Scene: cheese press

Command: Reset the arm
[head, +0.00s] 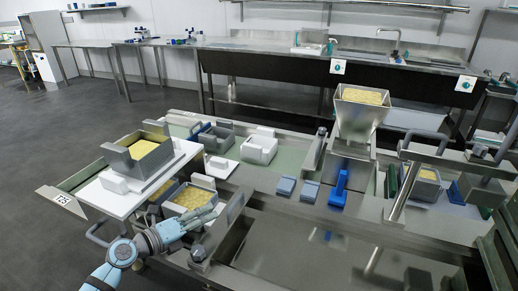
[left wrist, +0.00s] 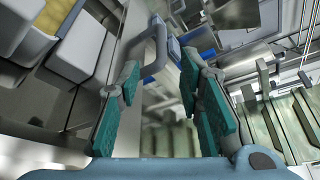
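My left arm (head: 122,252) comes in from the bottom left of the head view. Its gripper (head: 198,220) is over the near left edge of the steel table, close beside a grey mould with yellow curd (head: 190,197). In the left wrist view the two green-padded fingers (left wrist: 160,85) stand wide apart with nothing held between them. A grey looped handle (left wrist: 155,42) shows beyond the fingertips; I cannot tell how far off it is. My right gripper does not show in either view.
A white board (head: 125,200) at the left carries a curd-filled mould (head: 146,150). A steel hopper with curd (head: 358,113) stands mid-right, with a blue tool (head: 339,188) before it. A press lever (head: 422,160) rises at the right. The near steel surface (head: 300,250) is largely clear.

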